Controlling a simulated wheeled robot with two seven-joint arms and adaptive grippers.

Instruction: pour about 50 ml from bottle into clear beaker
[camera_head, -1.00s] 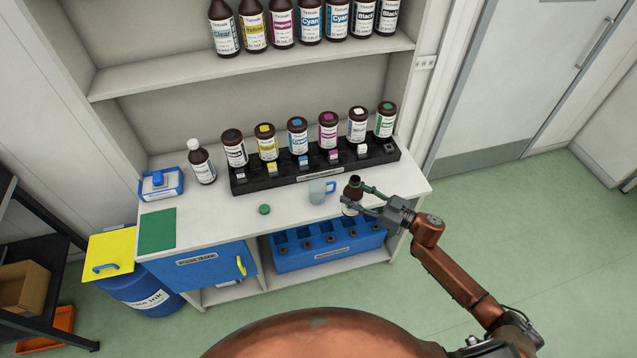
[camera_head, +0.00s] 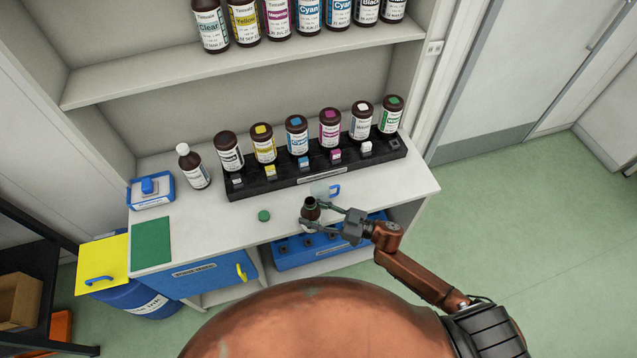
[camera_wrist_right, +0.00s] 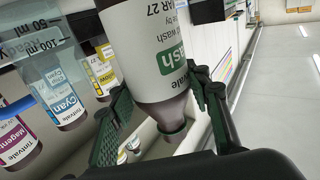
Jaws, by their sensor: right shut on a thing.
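My right gripper (camera_head: 328,218) is shut on a dark brown bottle (camera_head: 311,210) with an open mouth facing up. In the right wrist view, the bottle (camera_wrist_right: 145,45) has a white label with a green patch, and its bare neck shows between my fingers. The bottle is close to upright and sits over the counter's front edge. The clear beaker (camera_head: 320,190) with a blue handle stands just behind it, partly hidden by it. The beaker's graduation marks show in the right wrist view (camera_wrist_right: 50,65). No stream of liquid shows. My left gripper is not in view.
A green cap (camera_head: 264,216) lies on the white counter (camera_head: 225,222). A black rack (camera_head: 322,176) with several capped bottles stands behind the beaker. A white-capped bottle (camera_head: 194,167), a blue-and-white container (camera_head: 151,191) and a green mat (camera_head: 152,241) are at the left.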

